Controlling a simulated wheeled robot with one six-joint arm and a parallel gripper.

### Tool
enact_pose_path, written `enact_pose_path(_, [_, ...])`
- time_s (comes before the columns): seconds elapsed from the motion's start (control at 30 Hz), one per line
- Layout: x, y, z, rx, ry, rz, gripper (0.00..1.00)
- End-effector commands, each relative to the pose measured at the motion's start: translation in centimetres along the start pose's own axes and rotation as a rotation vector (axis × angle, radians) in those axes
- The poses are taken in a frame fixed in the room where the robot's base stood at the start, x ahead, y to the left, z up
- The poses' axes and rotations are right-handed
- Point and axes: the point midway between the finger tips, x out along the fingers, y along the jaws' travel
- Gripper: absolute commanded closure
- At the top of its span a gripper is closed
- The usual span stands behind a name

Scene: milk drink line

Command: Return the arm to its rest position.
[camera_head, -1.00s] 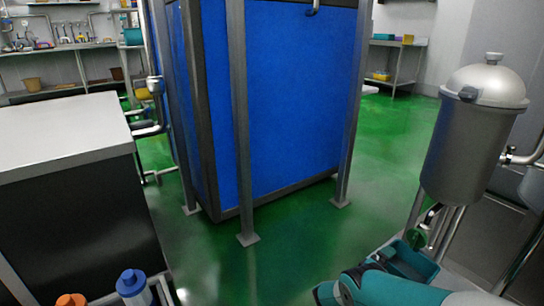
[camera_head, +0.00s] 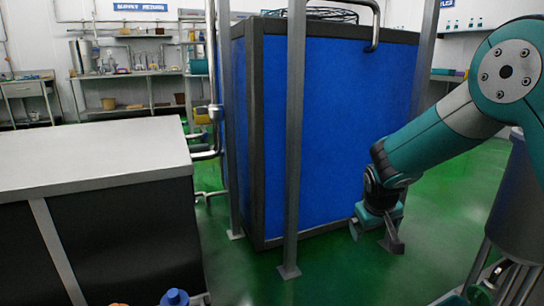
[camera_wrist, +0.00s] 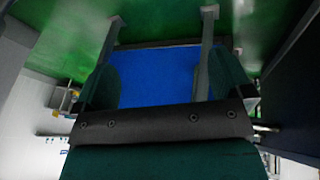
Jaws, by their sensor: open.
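My gripper (camera_head: 376,236) hangs at the end of my teal arm (camera_head: 440,135), on the right in the head view. It points down over the green floor, in front of the right part of the blue tank (camera_head: 335,130). In the wrist view, my gripper (camera_wrist: 165,72) shows two dark teal fingers set wide apart. Nothing is held between them; the blue tank (camera_wrist: 160,75) shows behind in the gap. My arm is bent, with its elbow high at the right edge.
A white-topped counter (camera_head: 90,140) stands at left, with a blue-capped bottle (camera_head: 174,297) at the bottom edge. A metal vessel (camera_head: 510,210) stands at right, partly behind my arm. Metal posts (camera_head: 295,140) frame the tank. Green floor lies open between.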

Motion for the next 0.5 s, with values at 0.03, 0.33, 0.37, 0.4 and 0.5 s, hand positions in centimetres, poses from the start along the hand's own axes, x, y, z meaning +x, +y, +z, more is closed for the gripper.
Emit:
enact_pose_path(0.03, [-3.4, -1.2, 1.1, -0.011, 0.002, -0.066, 0.02])
enact_pose_path(0.33, [-18.1, -8.4, 12.4, -0.144, -0.055, -0.419, 0.02])
enact_pose_path(0.37, [-19.1, -8.9, 13.5, -0.158, -0.06, -0.445, 0.02])
enact_pose_path(0.4, [-20.3, -9.5, 15.1, -0.178, -0.068, -0.475, 0.02])
enact_pose_path(0.5, [-22.8, -10.8, 18.7, -0.226, -0.083, -0.542, 0.02])
